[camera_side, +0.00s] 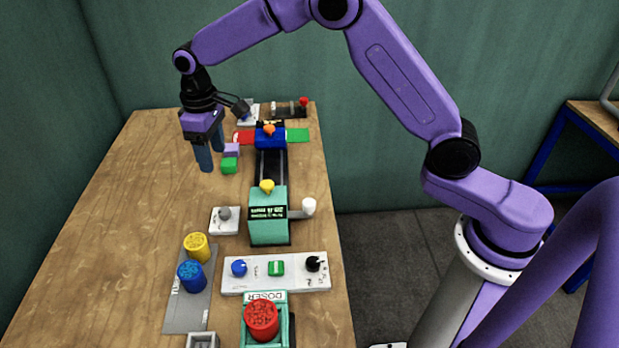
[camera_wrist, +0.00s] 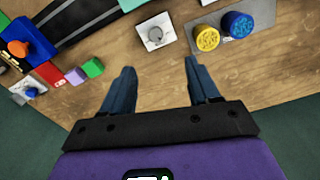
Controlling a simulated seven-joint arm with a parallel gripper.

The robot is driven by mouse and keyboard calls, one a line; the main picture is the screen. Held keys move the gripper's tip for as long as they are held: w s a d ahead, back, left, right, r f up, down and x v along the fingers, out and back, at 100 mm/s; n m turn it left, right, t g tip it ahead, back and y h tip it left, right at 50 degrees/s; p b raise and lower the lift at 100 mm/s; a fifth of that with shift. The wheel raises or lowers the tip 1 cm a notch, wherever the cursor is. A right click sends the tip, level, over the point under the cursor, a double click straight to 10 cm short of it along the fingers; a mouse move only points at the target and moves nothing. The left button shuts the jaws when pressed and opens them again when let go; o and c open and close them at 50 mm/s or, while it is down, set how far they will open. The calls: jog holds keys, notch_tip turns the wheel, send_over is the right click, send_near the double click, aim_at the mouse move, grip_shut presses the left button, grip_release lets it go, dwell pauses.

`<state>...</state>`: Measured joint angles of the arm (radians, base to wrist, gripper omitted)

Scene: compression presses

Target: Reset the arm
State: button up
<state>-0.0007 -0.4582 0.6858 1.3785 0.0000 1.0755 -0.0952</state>
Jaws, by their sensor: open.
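My gripper (camera_side: 211,156) hangs from my purple arm over the far left part of the wooden table in the side view. Its two blue fingers are apart with nothing between them. In the wrist view my gripper (camera_wrist: 162,80) is also spread and empty, with bare wood below.
A teal press (camera_side: 268,228) with a white lever stands mid-table. Nearer are a control panel (camera_side: 240,286), a doser with a red container (camera_side: 262,318), and yellow (camera_side: 197,247) and blue (camera_side: 191,276) containers on a grey mat. The table's left side is clear.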

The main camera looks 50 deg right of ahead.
jog(key=s+d+r+n, duration=0.2)
jog(key=s+r, duration=0.1)
jog(key=s, duration=0.7)
jog(key=s+d+r+n, duration=0.1)
jog(key=s+r, duration=0.2)
jog(key=s, duration=0.6)
jog(key=s+d+n, duration=0.1)
jog(key=s+d, duration=0.5)
jog(key=s, duration=0.3)
jog(key=s+d+f+n, duration=0.1)
jog(key=s+d, duration=0.4)
jog(key=s, duration=0.5)
jog(key=shift+d+f+n, duration=0.3)
jog(key=shift+d+n, duration=0.1)
jog(key=shift+n, duration=0.2)
